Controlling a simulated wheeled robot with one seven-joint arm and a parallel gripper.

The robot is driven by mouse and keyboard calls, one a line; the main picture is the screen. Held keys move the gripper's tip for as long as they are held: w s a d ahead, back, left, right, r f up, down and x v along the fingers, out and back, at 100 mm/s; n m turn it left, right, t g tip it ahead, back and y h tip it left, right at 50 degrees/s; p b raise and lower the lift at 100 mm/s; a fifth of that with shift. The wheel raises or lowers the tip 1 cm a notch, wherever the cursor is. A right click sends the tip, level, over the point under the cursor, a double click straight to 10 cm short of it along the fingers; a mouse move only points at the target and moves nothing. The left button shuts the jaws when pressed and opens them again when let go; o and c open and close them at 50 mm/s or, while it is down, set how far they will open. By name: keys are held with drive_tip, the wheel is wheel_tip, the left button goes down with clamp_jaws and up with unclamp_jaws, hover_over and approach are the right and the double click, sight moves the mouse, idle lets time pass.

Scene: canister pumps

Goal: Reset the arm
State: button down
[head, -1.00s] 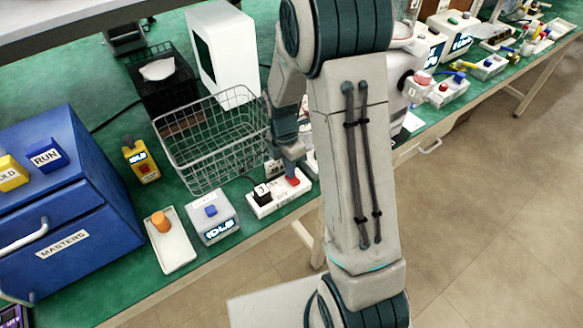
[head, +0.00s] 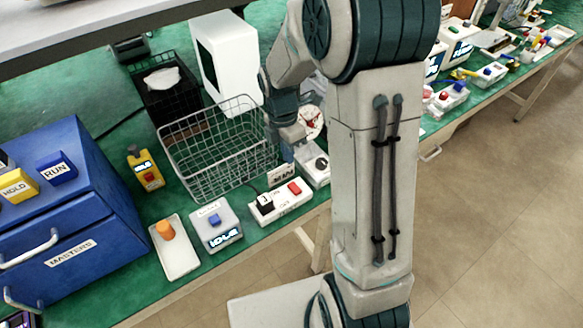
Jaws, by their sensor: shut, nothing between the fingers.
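My arm rises through the middle of the head view and bends over at the top. My gripper (head: 287,153) points down, shut and empty, at the right side of the wire basket. It hangs above the back of a white power strip (head: 268,216) and is apart from it.
A wire basket (head: 190,185) stands left of my gripper. A white box with a blue button (head: 214,220) reads IDLE. A tray (head: 176,262) holds an orange cap. A blue cabinet (head: 60,215) stands at left. A dial device (head: 313,165) is close to the gripper's right.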

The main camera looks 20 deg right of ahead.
drive_tip(key=r, duration=0.3)
drive_tip(key=w+r, duration=0.1)
drive_tip(key=r, duration=0.1)
drive_tip(key=shift+s, duration=0.1)
drive_tip(key=s+r+m+t, duration=0.2)
drive_tip(key=s+r+m, duration=0.2)
drive_tip(key=s+m, duration=0.4)
drive_tip(key=s+r+m+t, duration=0.2)
drive_tip(key=s+r+m, duration=0.1)
drive_tip(key=s+m, duration=0.6)
drive_tip(key=m, duration=0.4)
drive_tip(key=shift+d+r+m+y, duration=0.3)
drive_tip(key=shift+d+r+m, duration=0.1)
